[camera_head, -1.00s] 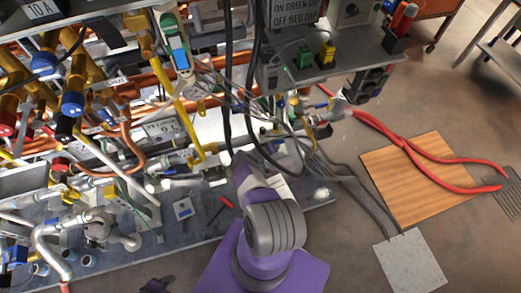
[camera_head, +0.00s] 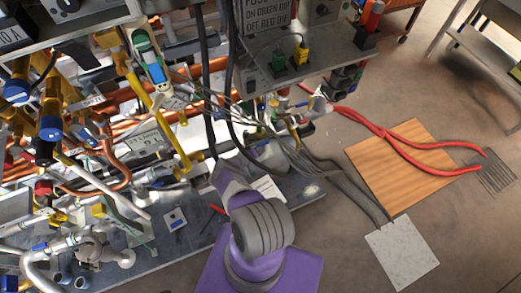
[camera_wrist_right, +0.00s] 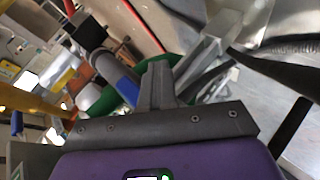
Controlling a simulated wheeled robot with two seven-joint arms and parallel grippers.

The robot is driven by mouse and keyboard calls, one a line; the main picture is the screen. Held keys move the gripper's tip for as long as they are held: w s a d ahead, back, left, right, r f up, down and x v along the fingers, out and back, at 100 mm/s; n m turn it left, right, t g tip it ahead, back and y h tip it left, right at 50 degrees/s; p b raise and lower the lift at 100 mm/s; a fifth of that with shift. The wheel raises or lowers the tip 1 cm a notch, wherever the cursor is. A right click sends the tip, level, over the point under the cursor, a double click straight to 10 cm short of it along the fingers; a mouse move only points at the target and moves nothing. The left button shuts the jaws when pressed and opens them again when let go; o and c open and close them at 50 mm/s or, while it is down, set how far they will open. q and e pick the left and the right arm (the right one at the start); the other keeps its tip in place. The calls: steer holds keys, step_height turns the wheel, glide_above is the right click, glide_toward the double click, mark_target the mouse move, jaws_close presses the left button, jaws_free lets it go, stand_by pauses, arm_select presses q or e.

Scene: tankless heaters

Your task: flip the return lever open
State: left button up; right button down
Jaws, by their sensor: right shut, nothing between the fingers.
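A heater pipe assembly fills the left of the head view. A long yellow lever (camera_head: 165,125) hangs down near its middle, and several other yellow handles show further left. I cannot tell which one is the return lever. My right arm reaches up from the bottom centre, with its purple wrist at the lower pipes; its fingertips are hard to make out there. In the right wrist view my right gripper (camera_wrist_right: 158,85) is shut and empty, close to a grey pipe with a blue band (camera_wrist_right: 118,72) and a green part. I cannot tell whether it touches them. My left gripper is not in view.
Black cables (camera_head: 232,90) hang right of the yellow lever, near my right wrist. A grey control box (camera_head: 280,70) juts out at the upper middle. Red hoses (camera_head: 400,145) cross a wooden board (camera_head: 385,185) on the floor. The floor at right is mostly open.

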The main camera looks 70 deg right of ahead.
steer(key=p+v, duration=0.3)
steer(key=v, duration=0.3)
stand_by(0.6)
